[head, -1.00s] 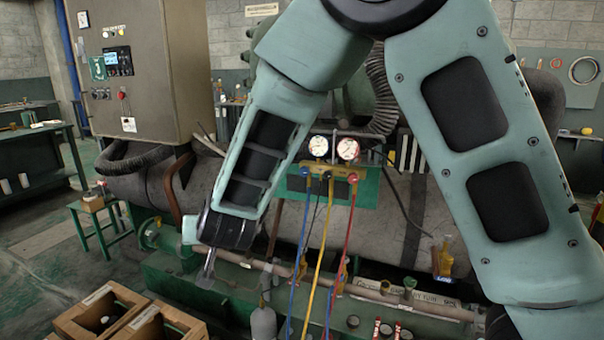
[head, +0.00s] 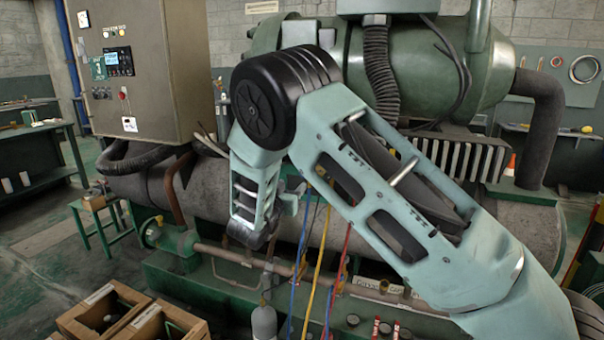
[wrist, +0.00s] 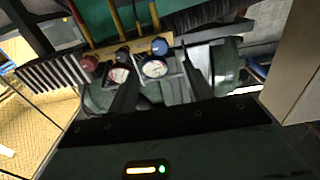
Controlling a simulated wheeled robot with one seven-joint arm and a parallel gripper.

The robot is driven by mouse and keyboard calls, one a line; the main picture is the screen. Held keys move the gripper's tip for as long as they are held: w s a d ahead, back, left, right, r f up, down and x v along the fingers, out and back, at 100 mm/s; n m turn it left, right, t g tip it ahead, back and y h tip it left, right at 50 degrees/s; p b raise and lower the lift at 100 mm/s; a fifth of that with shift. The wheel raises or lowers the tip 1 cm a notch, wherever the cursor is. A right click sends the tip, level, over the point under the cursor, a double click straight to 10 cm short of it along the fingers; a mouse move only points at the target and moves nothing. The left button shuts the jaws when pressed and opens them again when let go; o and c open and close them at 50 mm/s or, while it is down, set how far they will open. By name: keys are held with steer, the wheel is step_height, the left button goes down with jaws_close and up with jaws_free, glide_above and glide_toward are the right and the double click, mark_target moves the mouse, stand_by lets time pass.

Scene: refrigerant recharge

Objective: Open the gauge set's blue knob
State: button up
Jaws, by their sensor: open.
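The gauge set's brass-yellow manifold shows inverted in the wrist view, with two round dial gauges (wrist: 154,69) facing me. Its blue knob (wrist: 160,46) is right of centre, beyond the gap between my fingers. Its red knob (wrist: 89,63) is to the left, and a dark fitting sits between them. My gripper (wrist: 158,66) is open and empty, with one finger either side of the right gauge in the picture. I cannot tell the distance from the fingertips to the blue knob. In the head view, my arm hides the gauges and knobs.
Blue (head: 299,250), yellow (head: 319,265) and red (head: 342,260) hoses hang below my arm. A green tank (head: 430,65) and dark pipes stand behind. A grey cabinet (head: 135,60) is at left, and wooden crates (head: 100,312) are at front left.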

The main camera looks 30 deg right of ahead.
mark_target(302, 175)
steer(key=p+x, duration=0.1)
steer(key=x, duration=0.8)
steer(key=shift+w+d+p, duration=0.25)
steer(key=shift+d+p, duration=0.05)
steer(key=shift+p, duration=0.05)
steer(key=c, duration=1)
